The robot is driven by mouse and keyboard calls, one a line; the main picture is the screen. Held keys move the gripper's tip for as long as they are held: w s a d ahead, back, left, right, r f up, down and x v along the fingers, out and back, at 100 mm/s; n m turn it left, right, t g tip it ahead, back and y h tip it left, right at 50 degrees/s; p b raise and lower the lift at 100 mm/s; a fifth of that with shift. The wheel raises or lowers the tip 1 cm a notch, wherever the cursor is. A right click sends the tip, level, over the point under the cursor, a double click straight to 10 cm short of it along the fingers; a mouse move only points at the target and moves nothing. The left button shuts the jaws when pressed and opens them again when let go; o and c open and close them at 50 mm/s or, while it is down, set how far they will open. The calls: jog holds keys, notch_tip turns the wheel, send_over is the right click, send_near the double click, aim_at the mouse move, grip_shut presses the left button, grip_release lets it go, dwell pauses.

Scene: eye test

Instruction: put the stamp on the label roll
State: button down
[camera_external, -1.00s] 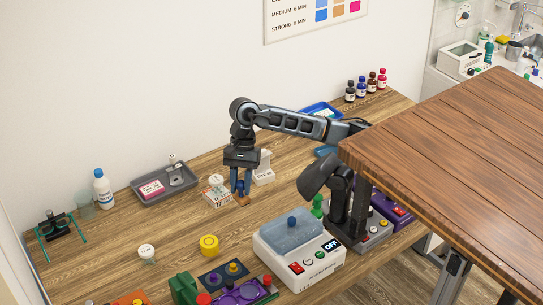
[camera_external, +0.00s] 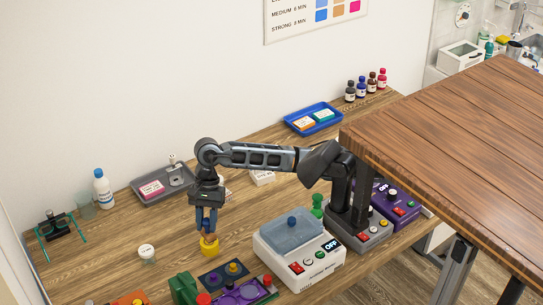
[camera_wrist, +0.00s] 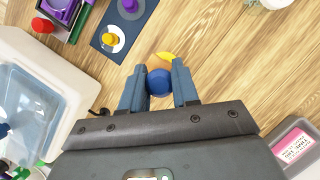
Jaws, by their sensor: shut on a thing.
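The stamp has a round blue knob (camera_wrist: 158,82) and a tan wooden base, seen in the wrist view. My gripper (camera_external: 207,229) is shut on the stamp's knob, with one finger on each side in the wrist view. The yellow label roll (camera_external: 210,249) stands on the wooden table directly below my gripper. The stamp's base is over the roll; I cannot tell whether it touches. A yellow edge of the roll (camera_wrist: 167,56) shows past the base in the wrist view, and the rest of it is hidden.
A white machine with a blue lid (camera_external: 322,266) stands to the right. A dark plate with pegs (camera_external: 209,281) lies in front. A small white jar (camera_external: 147,254) is to the left. A grey tray (camera_external: 143,199) and a blue tray (camera_external: 288,124) stand farther back.

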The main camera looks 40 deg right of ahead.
jog(key=shift+f, duration=0.85)
jog(key=shift+f, duration=0.2)
jog(key=c, duration=0.8)
grip_release()
jog(key=shift+r, duration=0.1)
jog(key=shift+c, duration=0.2)
jog(key=b+v, duration=0.2)
jog(key=v, duration=1)
jog(key=shift+r+b, duration=0.15)
jog(key=shift+b, duration=0.15)
